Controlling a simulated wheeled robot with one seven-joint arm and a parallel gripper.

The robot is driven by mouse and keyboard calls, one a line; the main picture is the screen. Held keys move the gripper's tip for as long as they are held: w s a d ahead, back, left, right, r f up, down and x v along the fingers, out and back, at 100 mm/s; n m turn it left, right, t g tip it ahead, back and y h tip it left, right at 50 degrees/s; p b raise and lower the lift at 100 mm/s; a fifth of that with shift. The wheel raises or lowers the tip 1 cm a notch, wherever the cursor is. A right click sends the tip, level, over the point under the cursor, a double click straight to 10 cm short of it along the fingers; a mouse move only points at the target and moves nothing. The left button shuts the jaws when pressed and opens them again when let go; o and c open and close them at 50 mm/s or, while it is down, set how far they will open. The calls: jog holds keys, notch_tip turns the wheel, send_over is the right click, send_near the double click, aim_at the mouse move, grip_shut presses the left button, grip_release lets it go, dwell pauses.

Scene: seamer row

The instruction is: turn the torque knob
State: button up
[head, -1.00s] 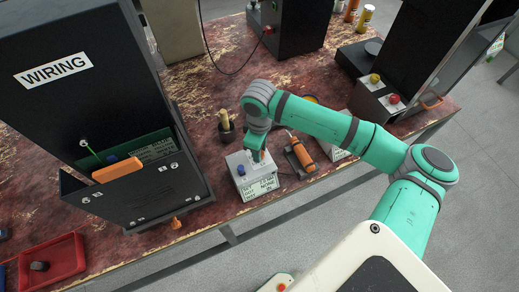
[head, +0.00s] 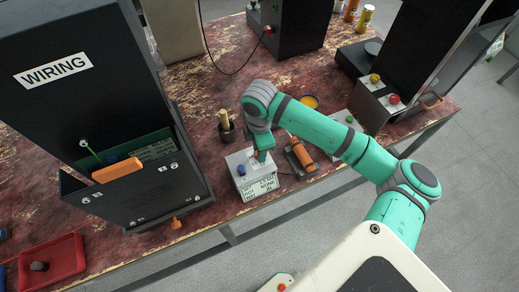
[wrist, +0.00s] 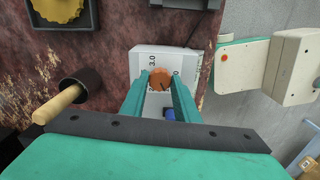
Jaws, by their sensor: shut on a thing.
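The torque knob (wrist: 160,78) is a round orange knob with a dark pointer line, on top of a small white box (wrist: 143,62). A number reading 3.0 shows beside it. In the head view the white box (head: 238,162) stands near the table's front edge, with a small display on its front and a blue button (head: 242,170) on top. My gripper (wrist: 159,76) points down at the box, its two green fingers shut on the knob from either side. In the head view my gripper (head: 261,154) hides most of the knob.
An orange driver (head: 302,156) lies in a dark holder just right of the box. A dark pot (head: 226,133) with a wooden handle stands behind left. A tall black WIRING cabinet (head: 60,110) is left, a red tray (head: 52,258) at front left.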

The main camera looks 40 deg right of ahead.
dwell(0.3)
jog(key=o, duration=1)
notch_tip(320, 180, up, 11)
jog(key=shift+f, duration=0.1)
dwell(0.5)
